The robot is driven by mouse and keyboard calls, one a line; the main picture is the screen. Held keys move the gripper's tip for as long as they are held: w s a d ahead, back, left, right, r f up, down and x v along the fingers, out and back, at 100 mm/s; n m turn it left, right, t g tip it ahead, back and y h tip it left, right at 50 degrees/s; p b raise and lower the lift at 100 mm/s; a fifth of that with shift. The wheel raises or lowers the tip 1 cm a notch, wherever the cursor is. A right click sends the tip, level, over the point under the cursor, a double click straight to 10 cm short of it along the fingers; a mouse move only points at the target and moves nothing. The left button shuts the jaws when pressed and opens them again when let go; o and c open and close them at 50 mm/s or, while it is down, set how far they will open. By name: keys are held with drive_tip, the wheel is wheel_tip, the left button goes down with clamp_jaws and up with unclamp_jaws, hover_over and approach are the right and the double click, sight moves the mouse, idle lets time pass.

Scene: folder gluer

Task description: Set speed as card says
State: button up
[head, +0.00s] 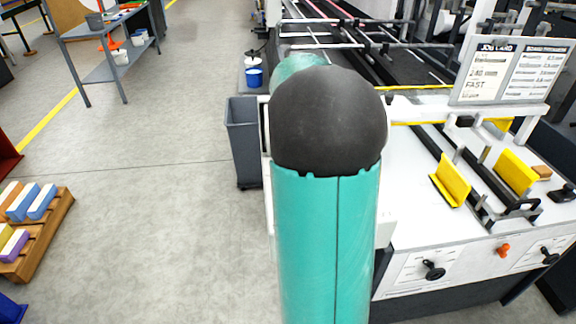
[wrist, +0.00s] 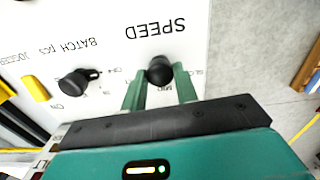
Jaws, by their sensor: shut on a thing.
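The job card (head: 487,75) stands on a board at the upper right of the head view, and the word FAST is readable on it. The black speed knob (wrist: 159,69) sits below the upside-down word SPEED on a white panel in the wrist view. My gripper (wrist: 160,88) has its two green fingers on either side of this knob and is shut on it. Small lettering beside the knob is partly covered by the fingers; MID shows between them. Which way the knob points cannot be told. In the head view my arm hides the gripper and this knob.
A second black knob (wrist: 75,84), marked BATCH, and a yellow part (wrist: 36,88) are left of the speed knob. The machine's white table carries yellow guides (head: 453,181). A grey bin (head: 243,140) stands beside the machine. The floor to the left is mostly clear.

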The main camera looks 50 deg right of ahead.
drive_tip(key=shift+m, duration=1.1)
drive_tip(key=o, duration=1)
drive_tip(key=shift+c, duration=0.2)
wheel_tip(320, 180, up, 14)
